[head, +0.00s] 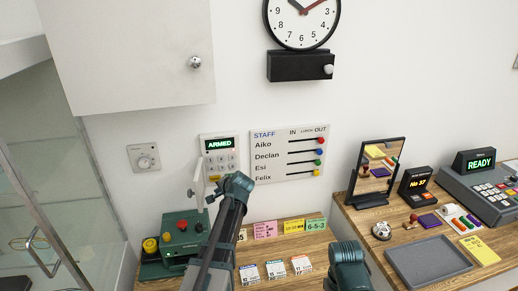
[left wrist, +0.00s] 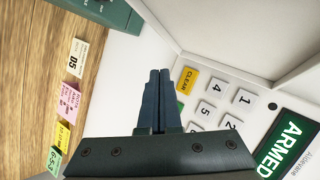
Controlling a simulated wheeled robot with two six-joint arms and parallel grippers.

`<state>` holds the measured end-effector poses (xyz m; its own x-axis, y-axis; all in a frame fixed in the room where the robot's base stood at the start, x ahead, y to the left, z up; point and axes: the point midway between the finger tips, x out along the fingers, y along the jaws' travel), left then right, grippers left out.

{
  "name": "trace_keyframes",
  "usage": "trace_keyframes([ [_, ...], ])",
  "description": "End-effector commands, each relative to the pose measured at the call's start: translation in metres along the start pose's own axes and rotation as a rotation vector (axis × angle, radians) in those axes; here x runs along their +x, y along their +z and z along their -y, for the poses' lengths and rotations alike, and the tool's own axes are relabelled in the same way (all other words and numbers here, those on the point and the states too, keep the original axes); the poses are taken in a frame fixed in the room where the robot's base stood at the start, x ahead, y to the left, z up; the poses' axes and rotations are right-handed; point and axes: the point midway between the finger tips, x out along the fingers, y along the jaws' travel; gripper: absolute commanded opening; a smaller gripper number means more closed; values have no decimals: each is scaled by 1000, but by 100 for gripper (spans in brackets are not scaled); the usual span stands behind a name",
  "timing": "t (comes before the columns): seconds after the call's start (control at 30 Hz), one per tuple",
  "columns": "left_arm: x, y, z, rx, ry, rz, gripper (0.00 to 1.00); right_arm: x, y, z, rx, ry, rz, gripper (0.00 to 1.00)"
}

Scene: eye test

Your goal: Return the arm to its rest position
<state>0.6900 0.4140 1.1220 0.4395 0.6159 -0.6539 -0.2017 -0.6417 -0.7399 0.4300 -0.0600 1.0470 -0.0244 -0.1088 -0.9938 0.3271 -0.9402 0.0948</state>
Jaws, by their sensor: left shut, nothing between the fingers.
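My left gripper (head: 220,185) is in front of the lower part of a white wall keypad (head: 207,146). In the left wrist view the gripper (left wrist: 160,75) has its two dark fingers together, with nothing between them. The fingertips show beside the yellow CLEAR key (left wrist: 187,80); a green key is partly hidden behind them. I cannot tell whether they touch the keypad. The keypad's display (left wrist: 285,145) reads ARMED in green. A white flap (head: 197,187) stands out at the keypad's left. Part of my right arm (head: 347,265) shows at the bottom, but its gripper does not.
A green box with knobs (head: 180,231) stands left of my left arm. Several cards (head: 265,229) stand on the wooden surface. A staff board (head: 290,155) hangs to the right. A mirror (head: 377,172) and grey tray (head: 428,262) are on the right counter. A cabinet (head: 130,60) hangs above.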

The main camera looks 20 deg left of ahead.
Motion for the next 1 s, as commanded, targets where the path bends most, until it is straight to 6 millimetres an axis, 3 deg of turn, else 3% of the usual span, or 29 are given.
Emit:
trace_keyframes([
  [0.13,-4,-1,-9,-4,13,-1,0,2,0,0,0,0,0,50],
  [0.23,-20,-3,-42,-25,68,-1,0,6,0,1,0,0,0,50],
  [0.47,-99,4,-181,-89,331,44,0,23,-1,2,0,0,0,50],
  [0.6,-154,24,-260,-94,494,106,0,33,-2,3,0,0,0,50],
  [0.7,-190,43,-305,-82,589,156,0,38,-2,4,0,0,0,50],
  [0.83,-226,66,-344,-61,678,216,0,43,-2,4,0,0,0,50],
  [1.0,-250,83,-366,-40,733,260,0,46,-3,4,0,0,0,50],
])
